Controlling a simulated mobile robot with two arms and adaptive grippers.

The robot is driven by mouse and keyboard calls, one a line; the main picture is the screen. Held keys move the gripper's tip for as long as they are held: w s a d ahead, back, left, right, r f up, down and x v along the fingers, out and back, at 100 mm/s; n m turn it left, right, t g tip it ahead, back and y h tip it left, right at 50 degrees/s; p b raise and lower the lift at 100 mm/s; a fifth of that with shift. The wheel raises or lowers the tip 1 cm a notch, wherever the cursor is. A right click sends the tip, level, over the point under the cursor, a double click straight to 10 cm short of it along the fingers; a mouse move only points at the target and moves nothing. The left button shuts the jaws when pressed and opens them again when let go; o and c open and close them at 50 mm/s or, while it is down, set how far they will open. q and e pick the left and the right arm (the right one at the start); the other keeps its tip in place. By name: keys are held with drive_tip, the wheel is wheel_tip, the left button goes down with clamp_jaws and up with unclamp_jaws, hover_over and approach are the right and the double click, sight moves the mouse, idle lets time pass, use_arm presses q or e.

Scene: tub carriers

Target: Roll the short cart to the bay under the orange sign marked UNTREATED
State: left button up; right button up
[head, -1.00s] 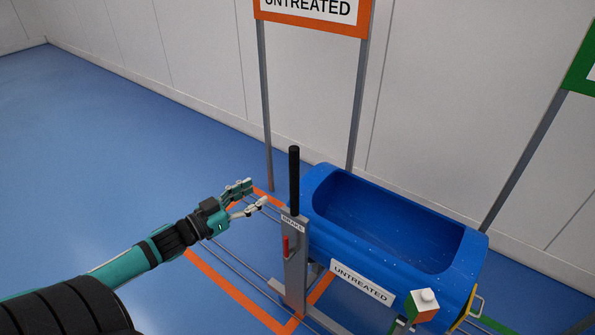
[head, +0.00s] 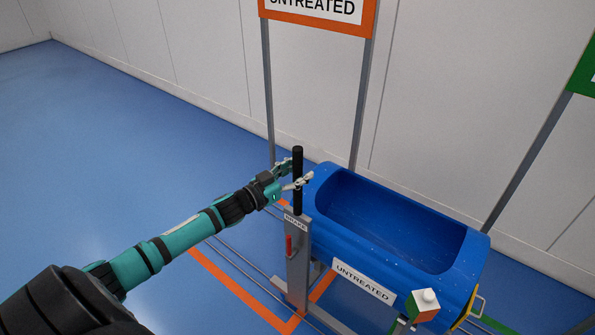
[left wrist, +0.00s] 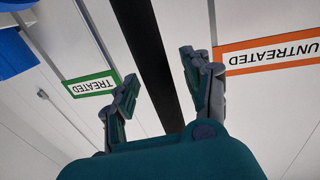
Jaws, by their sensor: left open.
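The cart is a blue tub (head: 330,255) labelled UNTREATED, with a grey post (head: 297,268) at its left end and a black upright handle (head: 298,205) on top. My left gripper (head: 297,172) is open at the upper part of the handle. In the left wrist view the black handle (left wrist: 150,60) passes between the spread fingers (left wrist: 158,90); contact cannot be told. The orange sign (head: 368,20) marked UNTREATED stands behind the cart, and also shows in the left wrist view (left wrist: 268,57). My right gripper is out of view.
An orange floor outline (head: 238,288) and metal rails (head: 242,262) lie at and left of the post. A red lever (head: 289,247) marked BRAKE is on the post. A small carton (head: 423,308) is at the tub's near side. A green sign (head: 585,75) stands right. Floor at left is clear.

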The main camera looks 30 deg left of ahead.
use_arm(q)
clamp_jaws()
idle(0.3)
drive_tip(key=shift+w+f, duration=0.1)
